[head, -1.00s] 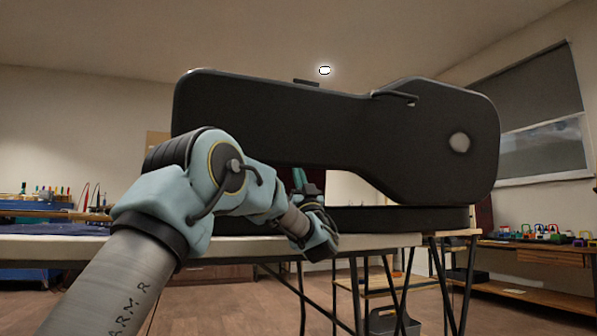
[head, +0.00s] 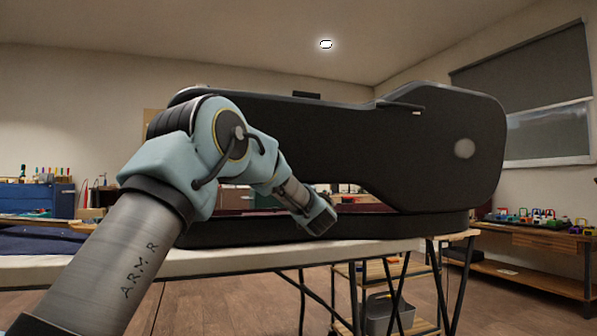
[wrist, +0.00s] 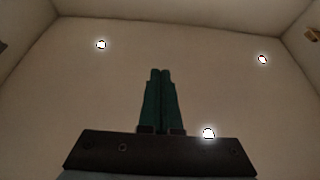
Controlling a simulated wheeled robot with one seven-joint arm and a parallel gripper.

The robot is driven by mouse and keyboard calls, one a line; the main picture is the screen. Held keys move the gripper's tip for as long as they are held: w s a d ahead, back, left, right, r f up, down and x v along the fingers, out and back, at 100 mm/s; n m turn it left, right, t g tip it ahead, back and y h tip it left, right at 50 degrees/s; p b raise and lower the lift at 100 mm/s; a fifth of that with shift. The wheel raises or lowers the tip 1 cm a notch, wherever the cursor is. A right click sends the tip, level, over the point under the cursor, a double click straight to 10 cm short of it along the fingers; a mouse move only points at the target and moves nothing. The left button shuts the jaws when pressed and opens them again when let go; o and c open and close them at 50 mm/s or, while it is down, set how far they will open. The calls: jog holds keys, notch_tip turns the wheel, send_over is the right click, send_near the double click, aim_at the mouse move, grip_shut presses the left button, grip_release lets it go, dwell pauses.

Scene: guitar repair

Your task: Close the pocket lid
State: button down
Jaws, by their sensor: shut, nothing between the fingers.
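A black guitar case stands on the white table, with its large lid (head: 330,135) raised and its low base (head: 400,226) under it. The pocket and its lid cannot be made out; the inside of the base is hidden behind its front wall and my arm. My arm reaches across the left half of the case, and its wrist end is in front of the gap between lid and base. My gripper (wrist: 160,75) shows in the wrist view with its two green fingers together and empty, against the ceiling. In the head view its fingers are hidden.
The white table's edge (head: 230,262) runs along the front of the case. A dark blue cloth (head: 35,240) lies on its left part. A wooden bench (head: 530,238) with several small coloured items stands at the right. A grey bin (head: 388,312) is under the table.

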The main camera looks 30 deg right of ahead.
jog(key=shift+w+d+f+p, duration=0.1)
jog(key=shift+w+p, duration=0.2)
jog(key=shift+w, duration=0.35)
jog(key=shift+w+d+f+p, duration=0.1)
jog(key=shift+w+p, duration=0.2)
jog(key=shift+w, duration=0.3)
jog(key=shift+s, duration=0.1)
